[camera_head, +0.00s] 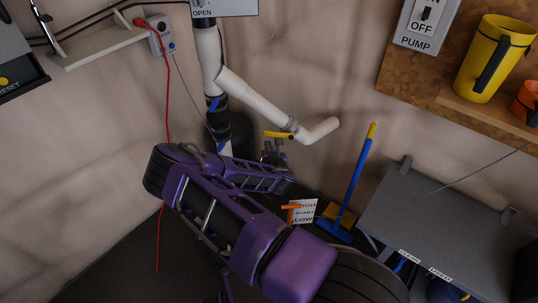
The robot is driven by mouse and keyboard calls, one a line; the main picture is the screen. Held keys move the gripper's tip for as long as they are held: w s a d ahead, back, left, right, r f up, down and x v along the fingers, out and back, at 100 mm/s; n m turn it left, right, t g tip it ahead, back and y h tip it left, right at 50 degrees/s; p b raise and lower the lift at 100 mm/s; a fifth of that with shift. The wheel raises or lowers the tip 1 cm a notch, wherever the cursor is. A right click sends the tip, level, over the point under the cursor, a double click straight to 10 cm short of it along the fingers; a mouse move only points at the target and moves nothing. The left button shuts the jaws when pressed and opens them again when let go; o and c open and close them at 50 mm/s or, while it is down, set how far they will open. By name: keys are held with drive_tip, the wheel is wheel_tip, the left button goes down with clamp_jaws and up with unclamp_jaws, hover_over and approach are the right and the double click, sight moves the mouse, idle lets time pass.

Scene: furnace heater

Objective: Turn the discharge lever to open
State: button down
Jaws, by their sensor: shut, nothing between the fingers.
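A yellow lever handle (278,134) sits on the white pipe (255,99), near where its side branch ends in a bent spout. It looks like the discharge lever, but no label on it is readable. My purple arm reaches up from the bottom and folds back to the right. My gripper (272,151) is small and dark, just below the yellow handle. It is shut and empty. I cannot tell whether it touches the handle or the pipe. Part of the vertical pipe is hidden behind my arm.
An OPEN sign (222,9) is cut off at the top. An orange lever (291,207) stands beside a HIGH/START/LOW card (303,212). A blue broom (347,190) leans at the wall. A grey bench (440,235) is at right. A pump switch (427,22) and yellow mug (494,59) are above.

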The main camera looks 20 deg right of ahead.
sight(278, 134)
drive_tip(key=shift+s+d+r, duration=0.1)
drive_tip(key=shift+d+r, duration=0.05)
drive_tip(key=shift+r, duration=0.45)
drive_tip(key=shift+s+d+r, duration=0.1)
drive_tip(key=shift+r, duration=0.45)
drive_tip(key=shift+r+m, duration=0.25)
drive_tip(key=shift+m, duration=0.25)
